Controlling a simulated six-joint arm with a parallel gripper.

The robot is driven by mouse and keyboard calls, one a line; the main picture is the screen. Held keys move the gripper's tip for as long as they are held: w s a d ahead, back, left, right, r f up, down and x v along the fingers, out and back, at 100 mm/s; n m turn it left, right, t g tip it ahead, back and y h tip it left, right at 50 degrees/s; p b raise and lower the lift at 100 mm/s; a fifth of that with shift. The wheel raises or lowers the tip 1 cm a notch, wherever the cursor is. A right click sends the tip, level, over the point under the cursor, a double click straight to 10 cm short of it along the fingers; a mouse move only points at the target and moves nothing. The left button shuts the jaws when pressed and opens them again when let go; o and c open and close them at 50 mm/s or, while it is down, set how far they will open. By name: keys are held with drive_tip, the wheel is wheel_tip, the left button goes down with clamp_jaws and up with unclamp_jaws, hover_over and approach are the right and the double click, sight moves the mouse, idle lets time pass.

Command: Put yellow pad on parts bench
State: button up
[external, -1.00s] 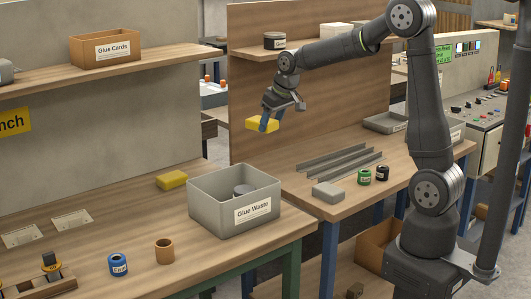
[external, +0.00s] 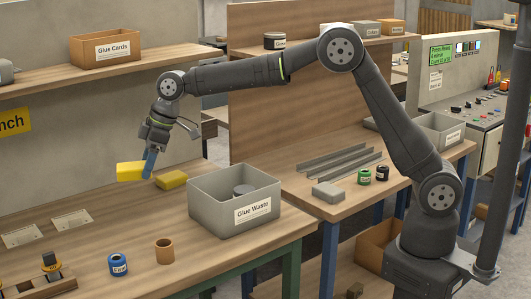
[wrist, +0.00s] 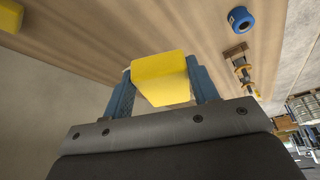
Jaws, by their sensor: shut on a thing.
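My gripper (external: 149,165) is shut on a yellow pad (external: 130,171) and holds it in the air over the back of the left bench (external: 110,275). The held pad (wrist: 160,79) also shows in the wrist view, between my two blue fingers (wrist: 160,92). A second yellow pad (external: 171,180) lies on the left bench, just right of the held one in the picture; part of a yellow block (wrist: 8,18) shows at the wrist view's upper left. The sign (external: 14,122) on the left bench's back panel is cut off to "nch", so I cannot read which bench it names.
A grey Glue Waste bin (external: 235,205) stands on the left bench's right end. Two pale plates (external: 72,219), a blue roll (external: 118,264), a brown roll (external: 165,250) and a wooden holder (external: 45,280) sit nearer. The right bench holds metal rails (external: 335,160) and a grey block (external: 328,193).

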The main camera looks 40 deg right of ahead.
drive_tip(key=shift+s+a+f, duration=0.1)
drive_tip(key=shift+s+a, duration=0.35)
drive_tip(key=shift+a, duration=0.4)
wheel_tip(320, 180, down, 5)
hover_over(121, 242)
drive_tip(key=s+a, duration=0.2)
drive_tip(key=s, duration=0.4)
drive_tip(key=f, duration=0.7)
drive_tip(key=shift+w, duration=0.25)
drive_tip(key=shift+f, duration=2)
drive_tip(key=shift+f, duration=0.1)
drive_tip(key=o, duration=0.7)
drive_tip(key=shift+o, duration=0.2)
drive_tip(key=v, duration=1.2)
